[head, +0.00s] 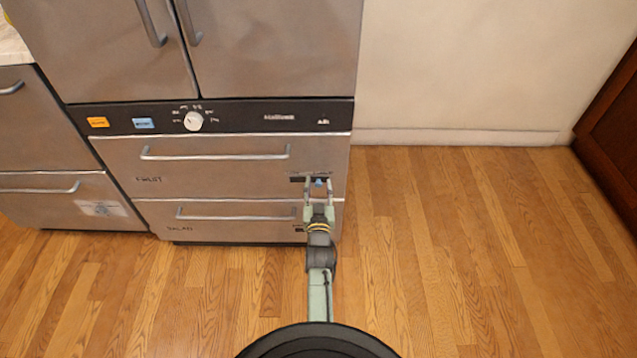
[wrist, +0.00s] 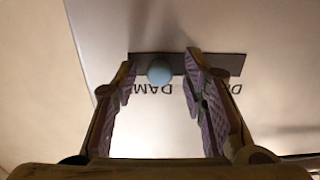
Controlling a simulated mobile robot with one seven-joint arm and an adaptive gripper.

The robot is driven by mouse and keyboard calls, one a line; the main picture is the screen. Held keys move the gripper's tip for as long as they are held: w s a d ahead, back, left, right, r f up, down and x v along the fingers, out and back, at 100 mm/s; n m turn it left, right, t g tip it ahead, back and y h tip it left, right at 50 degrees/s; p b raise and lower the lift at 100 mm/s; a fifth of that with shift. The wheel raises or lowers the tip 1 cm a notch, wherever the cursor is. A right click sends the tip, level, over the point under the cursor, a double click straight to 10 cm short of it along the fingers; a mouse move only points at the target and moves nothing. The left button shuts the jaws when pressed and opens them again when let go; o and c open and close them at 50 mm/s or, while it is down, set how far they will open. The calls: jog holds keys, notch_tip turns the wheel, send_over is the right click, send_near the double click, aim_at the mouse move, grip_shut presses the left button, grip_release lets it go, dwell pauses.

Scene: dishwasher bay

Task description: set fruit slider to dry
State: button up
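The fruit drawer (head: 215,180) is the upper of two steel drawers, with dark lettering at its left. Its slider has a small pale-blue round knob (wrist: 159,72) on a dark slot (wrist: 220,66); the knob also shows in the head view (head: 319,181). In the wrist view the knob is toward the left part of the slot, with "DAM" lettering by it and "D" lettering farther right, partly hidden by a finger. My gripper (head: 318,186) is open at the drawer front. In the wrist view its fingers (wrist: 159,76) flank the knob, with gaps visible on both sides.
The salad drawer (head: 225,226) is closed below, with its own slot mostly hidden behind my gripper. A dark panel with a white dial (head: 194,121) runs above. Cabinets (head: 60,160) stand left. The wood floor (head: 450,250) to the right is clear.

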jog(key=shift+s, duration=0.1)
jog(key=shift+c, duration=0.4)
grip_shut()
dwell(0.3)
